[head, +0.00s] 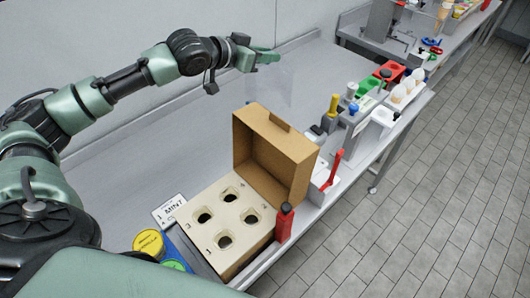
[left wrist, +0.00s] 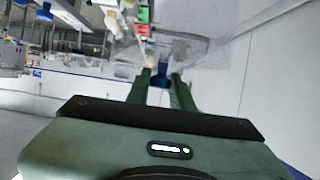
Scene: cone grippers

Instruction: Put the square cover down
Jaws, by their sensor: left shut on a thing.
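My left gripper (head: 265,57) is held out over the far part of the counter near the wall. It is shut on the square cover, a see-through box-like piece (head: 268,88) that hangs below the fingers and shows only faintly. In the left wrist view the two green fingers (left wrist: 161,78) close around a small blue part, which looks like the cover's knob. The clear walls of the cover (left wrist: 192,48) show beyond the fingertips. The cover's lower edge is hard to make out, so I cannot tell whether it touches the counter. My right gripper is not in view.
An open cardboard box (head: 276,150) with a numbered, several-hole insert (head: 225,210) stands on the near counter. Holders with coloured tools line the right edge. The counter along the wall (head: 150,150) is bare.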

